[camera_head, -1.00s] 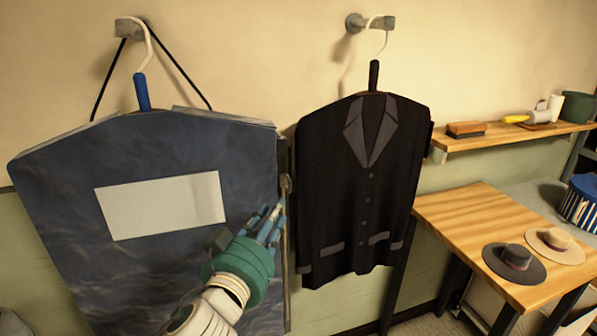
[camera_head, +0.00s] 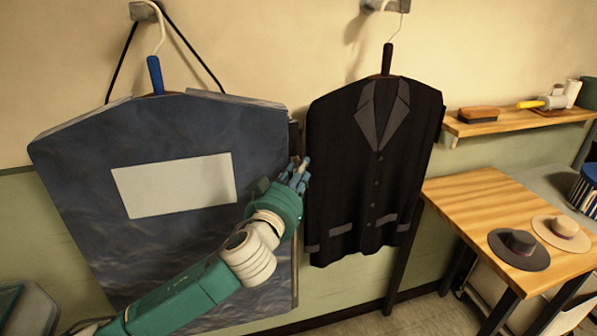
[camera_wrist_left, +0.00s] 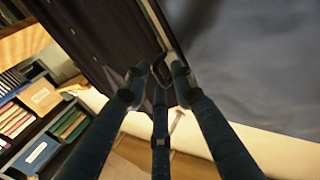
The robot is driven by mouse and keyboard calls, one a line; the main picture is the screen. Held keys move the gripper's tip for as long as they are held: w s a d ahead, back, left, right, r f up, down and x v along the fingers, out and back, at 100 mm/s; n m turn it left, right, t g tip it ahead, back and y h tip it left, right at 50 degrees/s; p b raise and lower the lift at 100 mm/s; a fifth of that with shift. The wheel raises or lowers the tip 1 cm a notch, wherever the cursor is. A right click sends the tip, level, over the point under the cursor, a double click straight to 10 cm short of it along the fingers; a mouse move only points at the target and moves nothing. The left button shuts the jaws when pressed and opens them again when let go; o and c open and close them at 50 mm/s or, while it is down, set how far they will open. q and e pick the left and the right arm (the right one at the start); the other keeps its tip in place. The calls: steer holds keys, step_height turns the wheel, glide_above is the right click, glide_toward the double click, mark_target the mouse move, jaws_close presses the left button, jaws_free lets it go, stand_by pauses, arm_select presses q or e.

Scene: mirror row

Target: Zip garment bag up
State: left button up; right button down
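The dark blue garment bag (camera_head: 85,165) with a pale blank panel (camera_head: 175,185) hangs at the left of the head view. My left gripper (camera_head: 299,170) is at its right side edge, beside the panel's height. In the left wrist view, the fingertips (camera_wrist_left: 159,76) lie around a small dark loop, seemingly the zipper pull (camera_wrist_left: 152,68), at the light edge strip (camera_wrist_left: 160,25) of the bag (camera_wrist_left: 240,60). The fingertips stay a little apart; whether they grip the loop is unclear. My right gripper is out of view.
A black suit jacket (camera_head: 345,170) hangs close to the right of the bag, near my left gripper. A wooden table (camera_head: 470,195) with two hats (camera_head: 518,248) and a wall shelf (camera_head: 500,124) stand farther right.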

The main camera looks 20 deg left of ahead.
arm_select(q)
jaws_close()
step_height(320, 180, up, 8)
steer(key=p, duration=0.5)
steer(key=shift+f, duration=0.25)
steer(key=shift+a, duration=0.1)
jaws_free()
steer(key=shift+r, duration=0.1)
steer(key=shift+f, duration=0.2)
